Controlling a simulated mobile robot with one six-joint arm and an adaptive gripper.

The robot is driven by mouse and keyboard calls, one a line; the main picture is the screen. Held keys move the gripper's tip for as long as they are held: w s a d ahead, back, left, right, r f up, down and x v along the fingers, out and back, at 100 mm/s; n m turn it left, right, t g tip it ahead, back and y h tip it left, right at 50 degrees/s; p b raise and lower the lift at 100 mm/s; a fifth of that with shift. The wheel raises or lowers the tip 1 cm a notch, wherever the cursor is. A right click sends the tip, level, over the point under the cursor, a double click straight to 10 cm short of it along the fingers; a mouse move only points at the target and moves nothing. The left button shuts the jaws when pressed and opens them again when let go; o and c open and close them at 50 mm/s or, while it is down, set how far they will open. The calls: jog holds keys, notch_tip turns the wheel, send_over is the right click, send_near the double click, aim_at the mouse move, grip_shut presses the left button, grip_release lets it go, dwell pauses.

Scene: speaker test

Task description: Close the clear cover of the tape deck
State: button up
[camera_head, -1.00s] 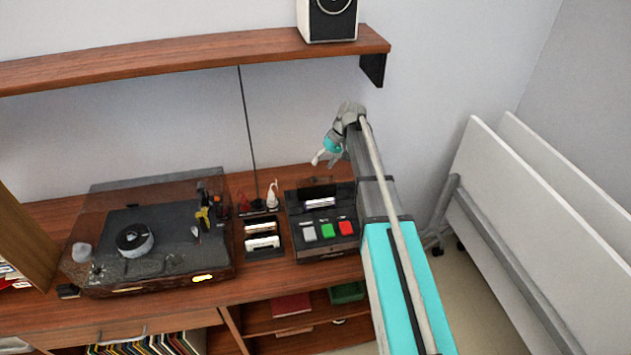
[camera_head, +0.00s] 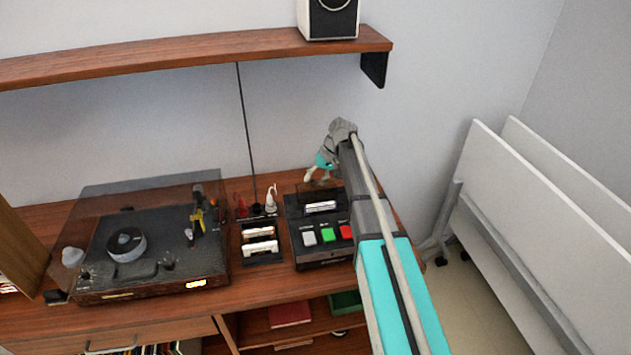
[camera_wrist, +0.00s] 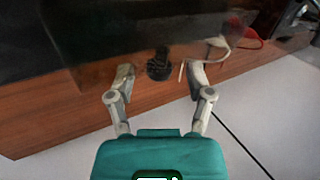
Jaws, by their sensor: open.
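The tape deck (camera_head: 322,252) is a black box on the wooden cabinet, with grey, green and red buttons on its front half and a light cassette in its well. Its clear cover (camera_head: 322,187) appears raised at the back of the deck; its exact tilt is hard to tell. My gripper (camera_head: 318,174) is just behind and above the cover, pointing down, fingers apart and empty. In the wrist view my gripper (camera_wrist: 158,82) is open, and a dark see-through panel, likely the cover, fills the top left. I cannot tell whether a finger touches it.
A turntable (camera_head: 150,240) with a see-through lid stands left. Between it and the deck are a cassette holder (camera_head: 261,246) and small red and white items (camera_head: 270,198). A shelf (camera_head: 200,55) with a speaker (camera_head: 330,18) hangs above. White panels (camera_head: 530,220) lean at right.

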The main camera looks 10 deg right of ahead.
grip_shut()
jog(key=shift+d, duration=0.2)
dwell(0.4)
